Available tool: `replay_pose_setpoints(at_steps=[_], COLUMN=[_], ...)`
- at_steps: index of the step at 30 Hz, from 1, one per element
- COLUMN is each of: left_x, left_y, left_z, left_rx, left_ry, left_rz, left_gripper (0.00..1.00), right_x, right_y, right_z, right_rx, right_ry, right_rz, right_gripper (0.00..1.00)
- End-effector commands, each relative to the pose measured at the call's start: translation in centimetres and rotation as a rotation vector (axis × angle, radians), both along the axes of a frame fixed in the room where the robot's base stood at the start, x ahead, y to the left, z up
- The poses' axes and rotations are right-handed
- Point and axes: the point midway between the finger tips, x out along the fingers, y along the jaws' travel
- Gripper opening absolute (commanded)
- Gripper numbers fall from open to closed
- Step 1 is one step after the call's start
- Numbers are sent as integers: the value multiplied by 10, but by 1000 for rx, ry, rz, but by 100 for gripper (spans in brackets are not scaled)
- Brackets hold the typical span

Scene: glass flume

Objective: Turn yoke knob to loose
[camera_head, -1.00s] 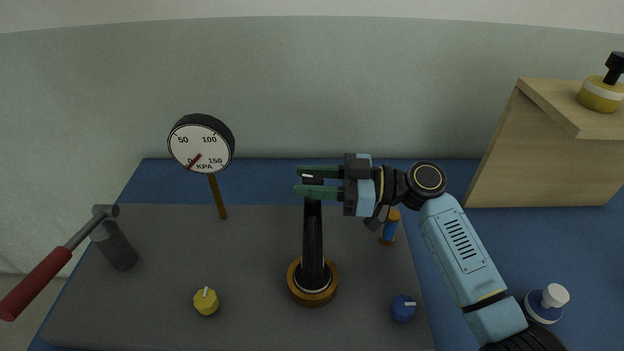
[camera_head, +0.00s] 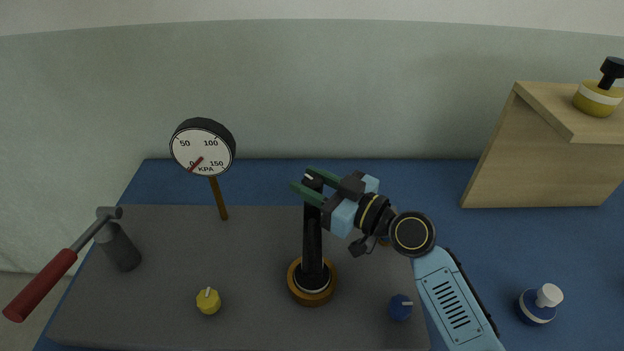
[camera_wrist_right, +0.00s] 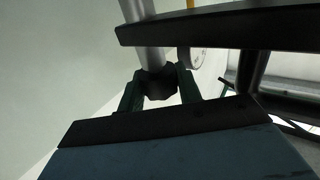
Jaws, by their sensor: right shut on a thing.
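A black knob with a white mark (camera_head: 314,181) sits on top of the tall black post (camera_head: 312,235), which stands in a round gold base (camera_head: 313,294) on the grey board. I take this knob for the yoke knob. My right gripper (camera_head: 311,181) is shut on it, with one green finger on each side. In the right wrist view the dark knob (camera_wrist_right: 158,84) shows between the two fingers. The gripper reaches from the lower right and is tilted across the post. My left gripper is not in view.
A pressure gauge (camera_head: 202,148) reads near 0. A red-handled lever (camera_head: 42,286) is at the left. Yellow (camera_head: 208,303) and blue (camera_head: 400,309) knobs sit on the board (camera_head: 160,270). A wooden stand (camera_head: 530,165) and a blue bottle (camera_head: 533,311) are at the right.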

Motion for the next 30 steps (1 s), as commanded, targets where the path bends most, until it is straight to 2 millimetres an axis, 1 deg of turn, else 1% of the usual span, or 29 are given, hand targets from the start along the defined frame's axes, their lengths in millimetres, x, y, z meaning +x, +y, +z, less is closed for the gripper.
replay_pose_setpoints(at_steps=[11,12,15,16,25,28,30], left_x=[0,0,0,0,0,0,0], left_y=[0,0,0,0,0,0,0], left_z=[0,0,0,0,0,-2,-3], left_rx=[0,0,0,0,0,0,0], left_ry=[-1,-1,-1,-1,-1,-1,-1], left_rz=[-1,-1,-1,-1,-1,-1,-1], left_gripper=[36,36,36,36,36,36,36], right_x=[0,0,0,0,-1,-6,-12], right_y=[0,0,0,0,-2,-9,-18], right_z=[-1,-1,-1,-1,-1,-2,-2], right_rx=[-1,-1,-1,-1,-1,-2,-4], right_ry=[0,1,1,1,1,0,0], right_rz=[-3,-3,-3,-3,-3,-4,-4], right_gripper=[12,40,53,55,55,55,55])
